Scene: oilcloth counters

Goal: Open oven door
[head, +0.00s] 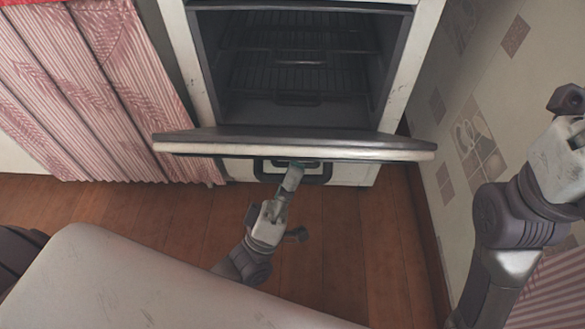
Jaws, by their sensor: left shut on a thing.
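The oven (199,70) is in the upper middle of the head view, with its dark cavity and wire racks exposed. The oven door (250,143) is folded down and sticks out towards me, seen almost along its top edge. A dark handle (322,178) shows just below the door's edge. My left gripper (292,172) reaches up from below and is shut on the handle; its fingertips are partly hidden under the door. My right arm is raised at the right edge, and its right gripper (567,102) is partly cut off, so its jaws are unclear.
A pink striped curtain (90,90) hangs left of the oven. A tiled wall (470,110) stands close on the right, near my right arm. Wooden floor (150,215) lies open in front of the oven.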

